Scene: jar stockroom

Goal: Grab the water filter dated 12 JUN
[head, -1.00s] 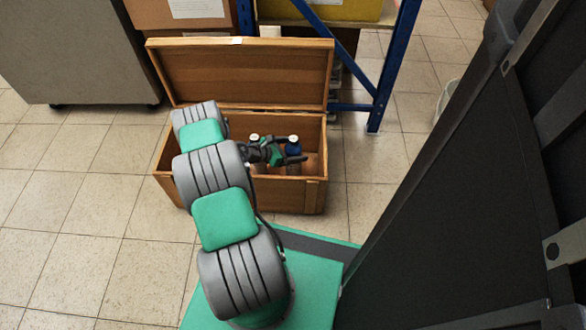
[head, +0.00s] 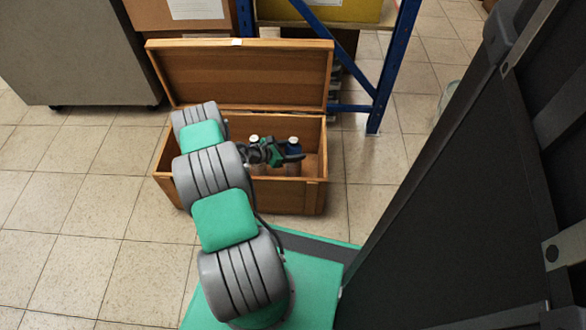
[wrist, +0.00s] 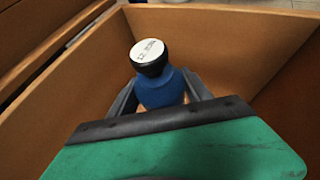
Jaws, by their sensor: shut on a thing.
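A blue water filter (wrist: 160,88) with a black cap and a white round label on top stands between my gripper's fingers in the wrist view. The label has dark print, too small and turned to read surely. The same filter (head: 293,146) shows in the head view inside the wooden chest. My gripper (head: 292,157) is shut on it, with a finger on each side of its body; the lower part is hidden. A second white-topped filter (head: 254,139) stands to the left in the chest, partly hidden by my arm.
The wooden chest (head: 310,195) has its lid (head: 245,75) open at the back. Its walls rise close around my gripper. A blue shelf frame (head: 385,80) stands behind, a grey cabinet (head: 75,50) at back left. A dark panel fills the right. Floor at left is clear.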

